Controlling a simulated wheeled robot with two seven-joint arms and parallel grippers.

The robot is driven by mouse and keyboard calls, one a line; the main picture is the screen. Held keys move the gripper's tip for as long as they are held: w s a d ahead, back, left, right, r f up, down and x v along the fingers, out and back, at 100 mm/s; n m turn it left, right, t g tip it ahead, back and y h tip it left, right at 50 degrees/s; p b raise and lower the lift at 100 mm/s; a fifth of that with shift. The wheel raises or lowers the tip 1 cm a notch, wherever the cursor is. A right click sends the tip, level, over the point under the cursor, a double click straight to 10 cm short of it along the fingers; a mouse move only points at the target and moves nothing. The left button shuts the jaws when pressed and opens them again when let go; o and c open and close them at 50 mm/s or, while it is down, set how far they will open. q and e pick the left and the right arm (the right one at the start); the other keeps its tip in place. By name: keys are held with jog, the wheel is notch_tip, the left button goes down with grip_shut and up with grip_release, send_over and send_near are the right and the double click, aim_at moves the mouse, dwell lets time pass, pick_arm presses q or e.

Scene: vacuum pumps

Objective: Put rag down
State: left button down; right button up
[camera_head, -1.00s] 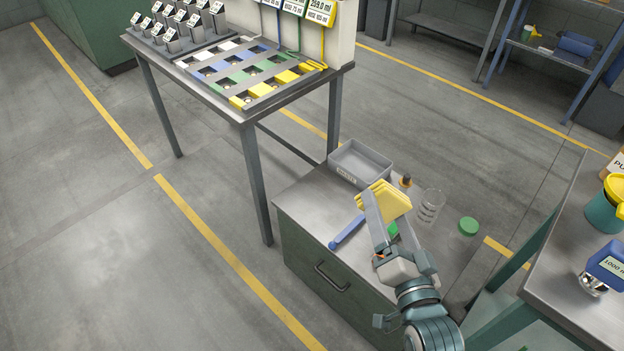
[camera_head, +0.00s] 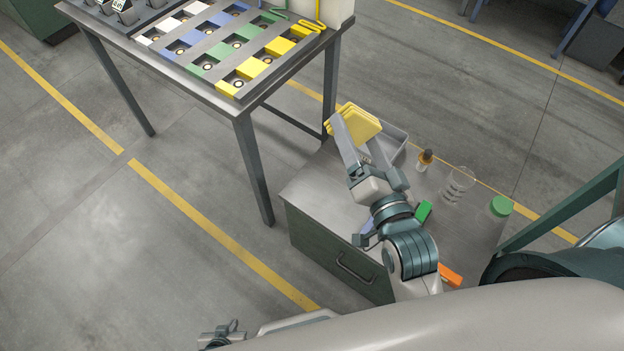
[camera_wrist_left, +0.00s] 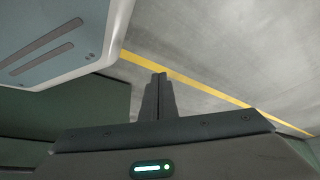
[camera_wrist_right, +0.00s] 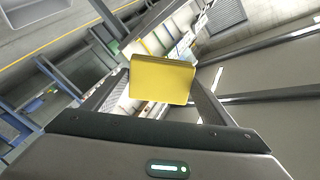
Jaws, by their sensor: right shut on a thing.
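The yellow folded rag (camera_head: 358,122) is held by my right gripper (camera_head: 350,138), above the back left corner of the small cabinet's steel top (camera_head: 325,180). In the right wrist view the rag (camera_wrist_right: 162,82) sits between the two fingers, clear of any surface there. It overlaps the grey bin (camera_head: 396,150) in the head view and hides part of it. My left gripper (camera_head: 222,335) is low at the bottom edge, away from the cabinet. In the left wrist view its fingers (camera_wrist_left: 160,85) are together with nothing between them.
The cabinet top also holds a dropper bottle (camera_head: 424,160), a clear beaker (camera_head: 458,185), a green-lidded jar (camera_head: 500,207), a green item (camera_head: 423,211) and an orange item (camera_head: 451,276). A table with a coloured slotted tray (camera_head: 205,50) stands to the left.

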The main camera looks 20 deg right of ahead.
pick_arm(q)
jog(key=shift+s+d+f, duration=0.1)
jog(key=shift+s+f, duration=0.05)
jog(key=shift+s, duration=0.45)
pick_arm(e)
jog(key=w+a+f+n+g+y, duration=0.2)
jog(key=w+a+n+g+y, duration=0.1)
jog(key=a, duration=0.4)
jog(key=w+a+f+n+g+y, duration=0.1)
jog(key=w+a+n+g+y, duration=0.2)
jog(key=a, duration=0.5)
jog(key=s+a+f+n+g+p, duration=0.1)
jog(key=s+a+f+n+g, duration=0.1)
jog(key=a+f+n+g, duration=0.45)
jog(key=s+d+f+n+g+h, duration=0.25)
jog(key=d+f+g, duration=0.25)
jog(key=d+f, duration=0.4)
pick_arm(q)
jog(key=shift+t+h, duration=0.4)
jog(key=shift+t, duration=0.5)
jog(key=shift+w+d+r+p, duration=0.65)
jog(key=shift+w+d+r, duration=0.55)
jog(key=shift+w+d, duration=0.05)
pick_arm(e)
jog(key=d+f+n+h, duration=0.1)
jog(key=d+f+h, duration=0.2)
jog(key=d, duration=1.1)
jog(key=shift+d+f+n, duration=0.3)
jog(key=shift+f, duration=0.15)
